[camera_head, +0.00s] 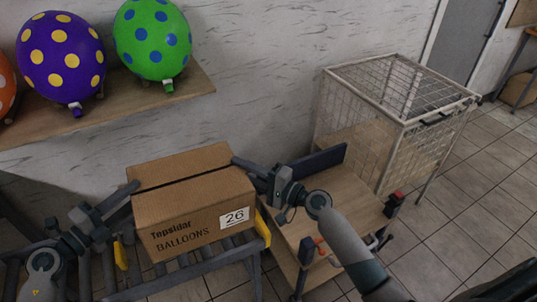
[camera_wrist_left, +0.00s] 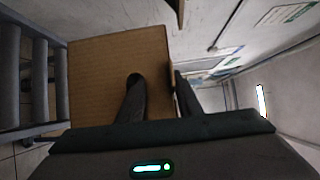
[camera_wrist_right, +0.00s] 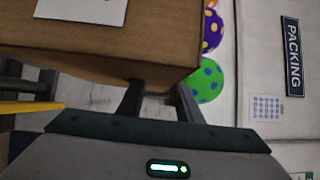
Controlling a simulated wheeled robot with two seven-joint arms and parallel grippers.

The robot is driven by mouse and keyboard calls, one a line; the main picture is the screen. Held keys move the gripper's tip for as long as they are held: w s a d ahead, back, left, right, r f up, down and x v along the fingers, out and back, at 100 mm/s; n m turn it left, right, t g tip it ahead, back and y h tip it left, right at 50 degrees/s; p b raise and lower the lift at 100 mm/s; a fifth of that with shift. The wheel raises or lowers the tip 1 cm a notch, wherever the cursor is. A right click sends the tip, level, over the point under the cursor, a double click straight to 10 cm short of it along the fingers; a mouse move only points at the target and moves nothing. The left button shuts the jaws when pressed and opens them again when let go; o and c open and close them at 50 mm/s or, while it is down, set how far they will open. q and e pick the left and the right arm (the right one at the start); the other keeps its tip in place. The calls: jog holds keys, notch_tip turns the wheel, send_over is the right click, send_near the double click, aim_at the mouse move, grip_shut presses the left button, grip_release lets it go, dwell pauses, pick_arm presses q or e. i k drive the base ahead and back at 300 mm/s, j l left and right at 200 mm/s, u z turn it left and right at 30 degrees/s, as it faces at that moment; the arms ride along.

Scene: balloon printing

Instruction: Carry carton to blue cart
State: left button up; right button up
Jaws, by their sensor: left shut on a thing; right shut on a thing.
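The brown cardboard carton (camera_head: 185,212), marked "Tepsidar BALLOONS" and 26, is level over the end of a roller conveyor (camera_head: 200,272); I cannot tell whether it touches the rollers. My left gripper (camera_head: 130,190) is shut on its left side. In the left wrist view one finger goes into a hole in the carton wall (camera_wrist_left: 95,80). My right gripper (camera_head: 240,163) is shut on its right side near the top, and the carton (camera_wrist_right: 120,50) fills the upper left of the right wrist view. A wooden-topped cart (camera_head: 350,195) with a dark blue panel (camera_head: 318,162) stands right of the carton.
A wire cage (camera_head: 400,95) stands behind the cart, close to the wall. A wall shelf (camera_head: 150,103) with spotted balloons (camera_head: 62,60) hangs at the upper left. Yellow stops (camera_head: 262,228) flank the conveyor end. Tiled floor at the right is open.

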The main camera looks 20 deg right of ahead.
aim_at(338, 200)
jog(key=l, duration=2.35)
jog(key=i+l, duration=0.3)
jog(key=l, duration=0.25)
